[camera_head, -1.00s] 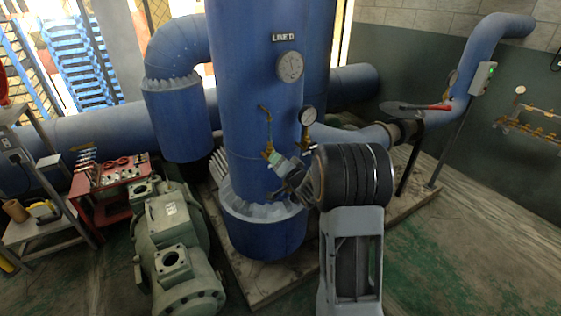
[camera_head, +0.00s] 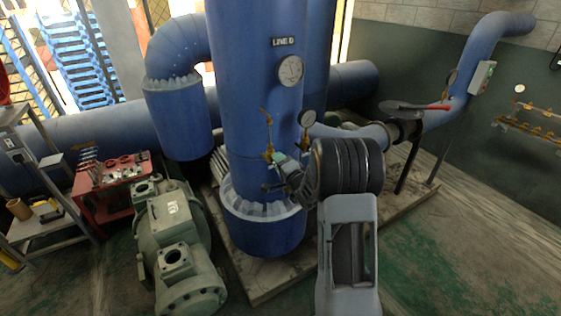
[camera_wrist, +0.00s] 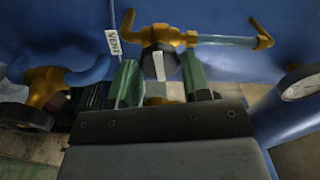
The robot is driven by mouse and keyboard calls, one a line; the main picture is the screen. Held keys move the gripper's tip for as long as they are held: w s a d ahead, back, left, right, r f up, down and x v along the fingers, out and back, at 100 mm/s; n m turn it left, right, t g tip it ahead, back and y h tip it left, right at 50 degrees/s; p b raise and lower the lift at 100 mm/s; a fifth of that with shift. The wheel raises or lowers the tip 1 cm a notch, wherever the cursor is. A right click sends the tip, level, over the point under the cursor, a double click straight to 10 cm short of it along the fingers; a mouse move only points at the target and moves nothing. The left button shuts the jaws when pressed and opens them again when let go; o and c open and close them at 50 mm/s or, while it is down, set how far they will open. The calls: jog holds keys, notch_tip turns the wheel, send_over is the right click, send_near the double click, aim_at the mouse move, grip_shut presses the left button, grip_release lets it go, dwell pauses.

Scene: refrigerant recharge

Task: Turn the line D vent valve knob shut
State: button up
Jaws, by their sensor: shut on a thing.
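The line D vent valve knob (camera_wrist: 147,66) is black with a pale stripe, on a brass valve beside a white VENT tag (camera_wrist: 114,42) in the wrist view. The stripe runs nearly up and down in that view. My gripper (camera_wrist: 161,76) has green-padded fingers on either side of the knob and is shut on it. In the head view my gripper (camera_head: 275,164) reaches the brass fittings on the blue column marked LINE D (camera_head: 283,42). The knob is hidden there behind my gripper.
A pressure gauge (camera_head: 307,118) stands just right of the valve, and a larger dial (camera_head: 290,71) sits above. Another brass valve (camera_wrist: 45,84) is left of my fingers. A green pump (camera_head: 172,235) and a red tool cart (camera_head: 105,208) stand left of the column.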

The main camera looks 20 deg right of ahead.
jog(key=shift+m, duration=0.5)
jog(key=o, duration=0.9)
jog(key=shift+f, duration=0.1)
jog(key=s, duration=0.7)
jog(key=shift+d, duration=0.4)
